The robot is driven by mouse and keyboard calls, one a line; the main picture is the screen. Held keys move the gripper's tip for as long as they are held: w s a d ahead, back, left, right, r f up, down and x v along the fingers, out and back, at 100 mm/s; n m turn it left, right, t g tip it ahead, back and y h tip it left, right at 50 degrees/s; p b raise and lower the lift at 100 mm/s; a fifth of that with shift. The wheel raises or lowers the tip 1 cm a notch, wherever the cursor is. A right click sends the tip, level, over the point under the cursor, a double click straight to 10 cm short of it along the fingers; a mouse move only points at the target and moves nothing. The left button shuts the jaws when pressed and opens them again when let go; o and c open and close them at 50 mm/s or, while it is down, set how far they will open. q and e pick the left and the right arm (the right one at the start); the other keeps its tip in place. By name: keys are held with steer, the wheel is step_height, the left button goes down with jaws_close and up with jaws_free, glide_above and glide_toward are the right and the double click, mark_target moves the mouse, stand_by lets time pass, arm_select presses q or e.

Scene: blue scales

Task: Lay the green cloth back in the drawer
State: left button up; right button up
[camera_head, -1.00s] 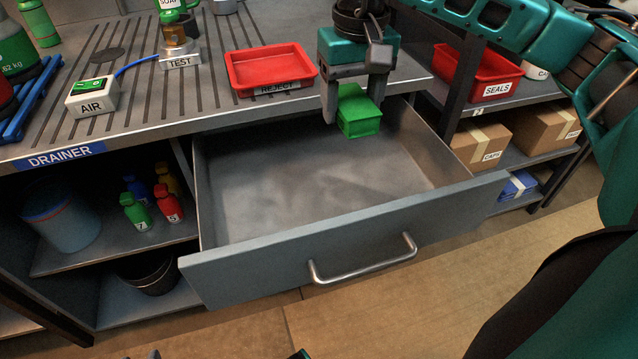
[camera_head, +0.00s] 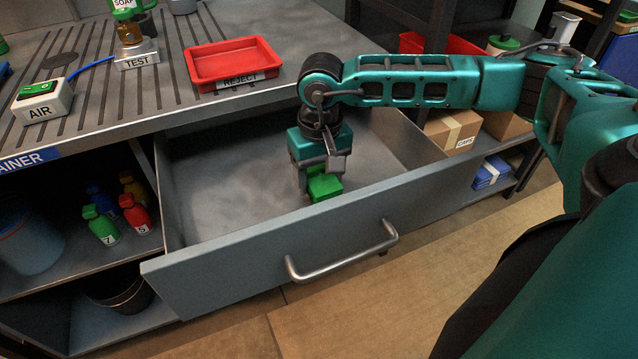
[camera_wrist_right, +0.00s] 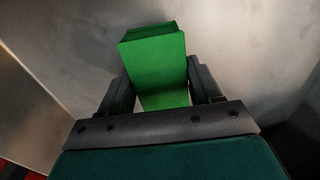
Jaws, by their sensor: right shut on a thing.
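The green cloth (camera_head: 325,187) is a folded, block-like green bundle. My right gripper (camera_head: 318,183) is shut on it, inside the outline of the open drawer (camera_head: 230,190), near the front panel. In the right wrist view the cloth (camera_wrist_right: 155,68) stands between the two fingers of the gripper (camera_wrist_right: 155,95), with grey drawer metal behind it. I cannot tell whether the cloth touches the drawer floor. The drawer is pulled out and otherwise looks empty. My left gripper is not in view.
The drawer's front panel with its bar handle (camera_head: 342,252) stands in front of the cloth. The red REJECT tray (camera_head: 232,64) sits on the worktop above. Small bottles (camera_head: 102,226) stand on the shelf at left, boxes (camera_head: 452,132) at right. The drawer's left part is clear.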

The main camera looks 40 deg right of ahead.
mark_target(320, 177)
steer(key=shift+f, duration=0.9)
steer(key=shift+f, duration=0.15)
steer(key=o, duration=1.1)
steer(key=shift+c, duration=0.2)
steer(key=shift+r, duration=0.45)
step_height(320, 177, up, 12)
steer(key=p, duration=0.2)
steer(key=shift+s+f+p, duration=0.2)
steer(key=shift+s+p, duration=0.05)
steer(key=shift+p, duration=0.05)
